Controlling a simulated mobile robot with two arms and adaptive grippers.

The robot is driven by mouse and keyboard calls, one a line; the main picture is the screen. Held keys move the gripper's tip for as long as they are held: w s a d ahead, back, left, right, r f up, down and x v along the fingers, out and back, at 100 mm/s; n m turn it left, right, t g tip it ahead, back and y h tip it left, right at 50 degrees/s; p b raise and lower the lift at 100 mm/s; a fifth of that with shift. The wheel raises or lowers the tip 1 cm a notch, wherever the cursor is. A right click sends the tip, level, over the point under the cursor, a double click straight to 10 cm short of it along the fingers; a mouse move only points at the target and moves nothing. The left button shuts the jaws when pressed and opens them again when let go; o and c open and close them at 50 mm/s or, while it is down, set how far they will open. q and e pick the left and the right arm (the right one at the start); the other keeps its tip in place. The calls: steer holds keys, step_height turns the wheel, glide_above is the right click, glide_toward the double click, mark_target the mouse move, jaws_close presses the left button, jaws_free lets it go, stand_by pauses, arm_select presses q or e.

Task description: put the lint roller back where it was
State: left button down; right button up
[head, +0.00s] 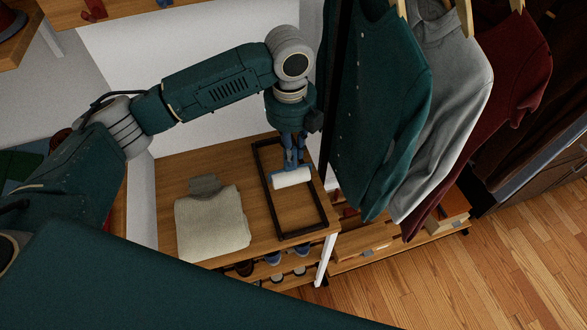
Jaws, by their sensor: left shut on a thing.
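The lint roller (291,179) shows as a white roll with blue beside it. It is inside the outline of a thin black rectangular frame (268,190) on the wooden bench top. My left gripper (291,163) points down and is shut on the lint roller. The gripper covers part of it, and I cannot tell whether the roll touches the surface or hangs just above it. My right gripper is not in view.
A folded cream garment (212,222) and a small grey item (205,184) lie left of the frame. Hanging shirts, the nearest a green one (380,100), crowd close on the right. Shoes (272,258) stand on the rack below. Bare wood (185,166) shows at the back left.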

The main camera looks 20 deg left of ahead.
mark_target(293, 172)
arm_select(q)
step_height(293, 172, down, 4)
steer(key=shift+d+f+p, duration=0.1)
steer(key=shift+f+p, duration=0.15)
steer(key=shift+p, duration=0.05)
step_height(293, 172, down, 4)
steer(key=shift+r, duration=0.15)
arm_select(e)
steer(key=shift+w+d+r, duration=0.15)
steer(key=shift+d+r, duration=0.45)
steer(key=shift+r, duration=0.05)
arm_select(q)
steer(key=c, duration=1.6)
jaws_free()
steer(key=shift+c, duration=0.2)
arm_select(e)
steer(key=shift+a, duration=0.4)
